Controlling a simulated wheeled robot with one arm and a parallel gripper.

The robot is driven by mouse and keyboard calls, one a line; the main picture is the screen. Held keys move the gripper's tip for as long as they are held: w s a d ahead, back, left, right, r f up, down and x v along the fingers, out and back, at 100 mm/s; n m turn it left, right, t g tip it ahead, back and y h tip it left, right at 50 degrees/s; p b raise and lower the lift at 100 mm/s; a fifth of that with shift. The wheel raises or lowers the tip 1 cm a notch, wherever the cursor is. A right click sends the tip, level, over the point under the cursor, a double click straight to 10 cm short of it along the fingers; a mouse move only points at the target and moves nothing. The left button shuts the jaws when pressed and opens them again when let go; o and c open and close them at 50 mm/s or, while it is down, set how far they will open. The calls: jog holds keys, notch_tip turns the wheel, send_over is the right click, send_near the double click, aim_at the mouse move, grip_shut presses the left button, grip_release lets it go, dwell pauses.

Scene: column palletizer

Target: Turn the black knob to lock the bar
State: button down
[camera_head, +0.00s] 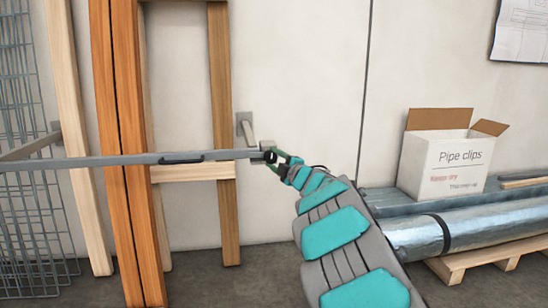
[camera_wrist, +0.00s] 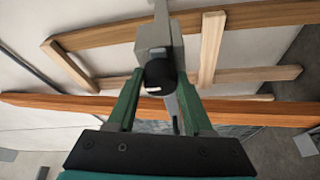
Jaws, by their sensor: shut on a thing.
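The grey metal bar (camera_head: 110,160) runs level across the front of the leaning wood, with a dark handle (camera_head: 181,158) on it. The black knob (camera_head: 270,155) is at the bar's right end, small and partly covered by my gripper (camera_head: 279,161). In the wrist view the round black knob (camera_wrist: 160,73), with a small white mark, sits between the green fingers of my gripper (camera_wrist: 160,88). The fingers are shut on it from both sides. A grey block (camera_wrist: 153,38) is directly behind the knob. The mark's exact angle is hard to read.
A wall bracket (camera_head: 246,125) is behind the bar's right end. Orange boards (camera_head: 128,180) and a wire mesh (camera_head: 30,220) stand at left. A Pipe clips box (camera_head: 440,160) and a silver duct (camera_head: 465,228) on a pallet (camera_head: 470,263) are at right.

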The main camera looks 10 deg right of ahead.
jog(key=shift+n, duration=0.6)
jog(key=shift+c, duration=1.5)
grip_release()
jog(key=shift+s, duration=0.1)
jog(key=v, duration=0.7)
jog(key=shift+s, duration=0.25)
jog(key=shift+d+p, duration=0.15)
jog(key=shift+p, duration=0.15)
